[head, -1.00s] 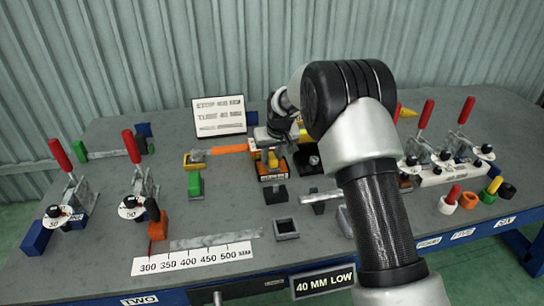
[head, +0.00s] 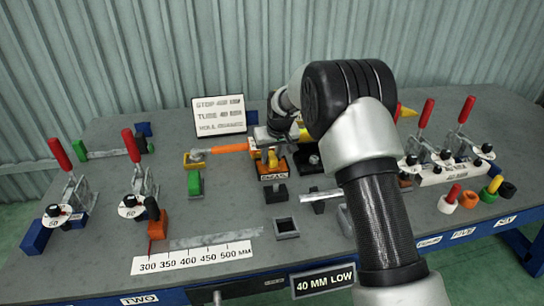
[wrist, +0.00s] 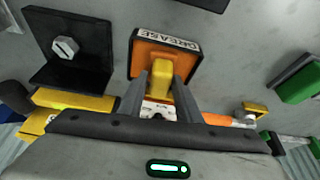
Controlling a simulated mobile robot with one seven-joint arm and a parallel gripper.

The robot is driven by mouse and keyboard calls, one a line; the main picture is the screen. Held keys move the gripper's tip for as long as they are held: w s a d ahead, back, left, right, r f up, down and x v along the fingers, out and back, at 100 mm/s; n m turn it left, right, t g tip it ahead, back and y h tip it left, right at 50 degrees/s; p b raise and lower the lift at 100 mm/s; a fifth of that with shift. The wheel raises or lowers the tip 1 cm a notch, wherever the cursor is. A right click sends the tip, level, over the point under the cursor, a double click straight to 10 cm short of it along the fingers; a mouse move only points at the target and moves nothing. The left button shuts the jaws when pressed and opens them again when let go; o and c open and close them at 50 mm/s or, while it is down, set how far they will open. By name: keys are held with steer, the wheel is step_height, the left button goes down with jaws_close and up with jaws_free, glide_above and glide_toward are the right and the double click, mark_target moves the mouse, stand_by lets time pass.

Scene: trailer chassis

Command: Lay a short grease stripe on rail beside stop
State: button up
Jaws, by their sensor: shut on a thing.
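An orange block marked GREASE (wrist: 165,55) stands below my gripper (wrist: 160,92) in the wrist view. A yellow grip piece (wrist: 161,78) rises from it, and my two fingers are shut on this piece. In the head view, the orange GREASE block (head: 273,172) and the yellow piece (head: 271,157) show at the middle of the bench. My arm partly hides the gripper there. A flat grey strip (head: 215,241), possibly the rail, lies behind the ruler. An orange block (head: 158,228), possibly the stop, stands at its left end. I see no clear grease stripe.
A white millimetre ruler (head: 195,257) lies at the bench's front edge. Red-handled clamps stand left (head: 135,170) and right (head: 425,130). A sign (head: 219,115) stands at the back. A black square socket (head: 286,229) and several small blocks stand nearby.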

mark_target(272, 155)
steer(key=shift+r+p, duration=2.05)
steer(key=shift+r, duration=1.45)
